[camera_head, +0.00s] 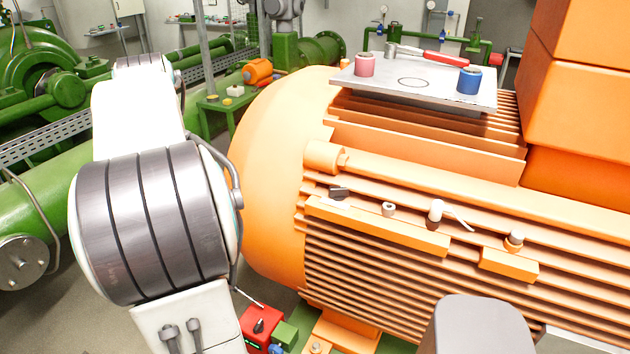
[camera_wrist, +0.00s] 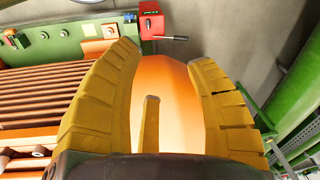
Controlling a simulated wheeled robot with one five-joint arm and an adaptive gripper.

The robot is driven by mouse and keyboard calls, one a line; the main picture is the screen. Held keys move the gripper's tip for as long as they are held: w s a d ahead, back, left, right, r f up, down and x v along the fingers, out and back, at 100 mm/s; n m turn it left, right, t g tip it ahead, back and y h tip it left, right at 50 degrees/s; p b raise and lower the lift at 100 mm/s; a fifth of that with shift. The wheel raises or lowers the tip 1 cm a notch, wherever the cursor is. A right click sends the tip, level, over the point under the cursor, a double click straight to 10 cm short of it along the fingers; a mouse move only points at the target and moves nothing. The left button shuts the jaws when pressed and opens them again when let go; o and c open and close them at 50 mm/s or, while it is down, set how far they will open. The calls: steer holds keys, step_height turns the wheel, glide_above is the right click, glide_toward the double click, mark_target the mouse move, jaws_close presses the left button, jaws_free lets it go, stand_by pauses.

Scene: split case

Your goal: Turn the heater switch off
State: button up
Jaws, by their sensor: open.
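A small red box (camera_head: 262,324) with a dark knob on its face and a thin lever sits low beside the orange motor in the head view. It may carry the heater switch; I see no readable label. In the wrist view the red box (camera_wrist: 152,22) is at the top, with a dark lever (camera_wrist: 168,37) sticking out to the right. My gripper (camera_wrist: 163,53) is open, its two yellow fingers spread apart with nothing between them. The box lies beyond the fingertips, apart from them. The gripper is not visible in the head view, and the switch position is too small to tell.
The large orange finned motor (camera_head: 270,170) fills the middle and right. A grey plate (camera_head: 413,82) on it bears a pink cup, a blue cup and a red-handled tool. Green machinery (camera_head: 50,110) stands at the left. A green panel (camera_wrist: 60,42) borders the box.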

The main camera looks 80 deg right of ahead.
steer(key=s+d+r+m+p, duration=0.1)
steer(key=s+d+r+m, duration=0.1)
steer(key=s+d+m, duration=0.8)
steer(key=m+g+y+p, duration=0.1)
steer(key=m, duration=0.3)
glide_above(340, 189)
steer(key=shift+w, duration=0.25)
steer(key=shift+s+f+m, duration=0.2)
steer(key=shift+m, duration=0.1)
steer(key=shift+f+b, duration=1.05)
steer(key=shift+f, duration=2.25)
jaws_close()
